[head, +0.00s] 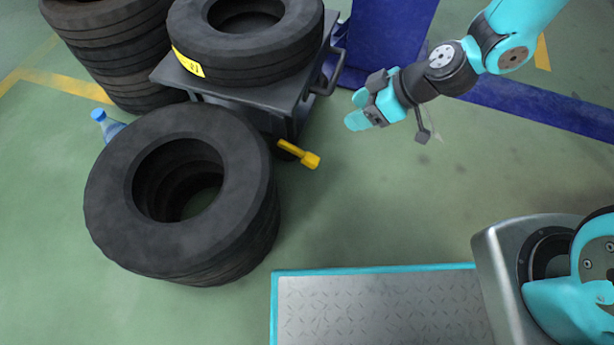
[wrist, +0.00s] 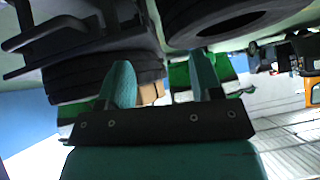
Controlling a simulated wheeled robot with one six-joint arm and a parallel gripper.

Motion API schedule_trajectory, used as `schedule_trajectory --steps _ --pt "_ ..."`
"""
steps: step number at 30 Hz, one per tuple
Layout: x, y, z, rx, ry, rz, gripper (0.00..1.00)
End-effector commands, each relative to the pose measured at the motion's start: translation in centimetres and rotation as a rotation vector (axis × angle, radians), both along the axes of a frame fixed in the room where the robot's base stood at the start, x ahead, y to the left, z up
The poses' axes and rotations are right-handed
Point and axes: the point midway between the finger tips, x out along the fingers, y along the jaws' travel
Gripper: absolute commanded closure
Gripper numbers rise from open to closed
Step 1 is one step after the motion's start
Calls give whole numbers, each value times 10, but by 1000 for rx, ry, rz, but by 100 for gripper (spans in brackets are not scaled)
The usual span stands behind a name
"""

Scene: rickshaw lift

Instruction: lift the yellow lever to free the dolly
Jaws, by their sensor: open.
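The yellow lever (head: 299,154) sticks out low from the near side of the dark dolly (head: 280,92), by a wheel that is mostly hidden. A tire (head: 285,55) with a yellow label lies on the dolly's top. My gripper (head: 358,112) is open and empty, to the right of the dolly and up and right of the lever in the head view, apart from both. In the wrist view my two teal fingers (wrist: 160,82) stand apart with nothing between them. I cannot make out the lever in the wrist view.
A tire stack (head: 255,200) stands left of the lever, close to it. Another stack (head: 115,60) stands at the back left, with a blue bottle (head: 108,124) nearby. A blue block (head: 385,35) stands behind the dolly. Green floor right of the lever is clear.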

Motion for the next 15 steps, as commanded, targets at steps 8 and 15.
schedule_trajectory --steps 8,15 --pt "4 -11 -130 -6 -91 -3 40" --pt "7 -4 -152 -10 -111 0 40"
